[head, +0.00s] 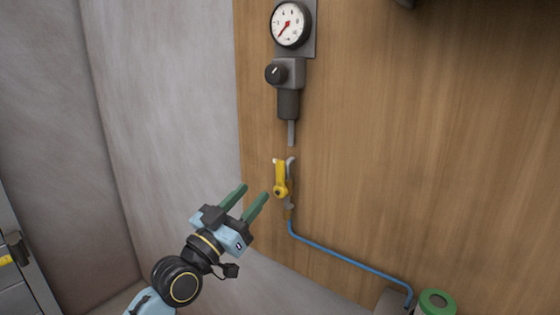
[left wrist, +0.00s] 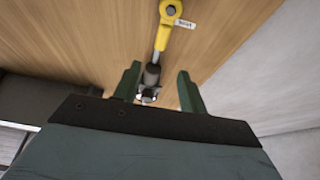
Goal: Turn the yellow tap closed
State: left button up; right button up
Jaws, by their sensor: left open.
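The yellow tap (head: 280,178) is mounted on the wooden panel, in line with the pipe below the gauge. Its lever stands about upright, along the pipe. My left gripper (head: 251,196) is open and empty, below and to the left of the tap, with its green fingers pointing up towards it and apart from it. In the left wrist view the yellow tap (left wrist: 172,11) shows at the top edge, beyond the fingertips of my left gripper (left wrist: 158,82), with a small label beside it. My right gripper is in neither view.
A round gauge (head: 290,24) and a regulator with a black knob (head: 275,73) sit above the tap. A blue hose (head: 348,259) runs from below the tap to the lower right, near a green-rimmed container (head: 437,302). A grey wall is at the left.

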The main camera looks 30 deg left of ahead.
aim_at(278, 165)
pick_arm(q)
jog(key=p+x, duration=0.2)
jog(key=x, duration=0.9)
jog(key=shift+w, duration=0.35)
jog(key=shift+c, duration=0.3)
grip_shut()
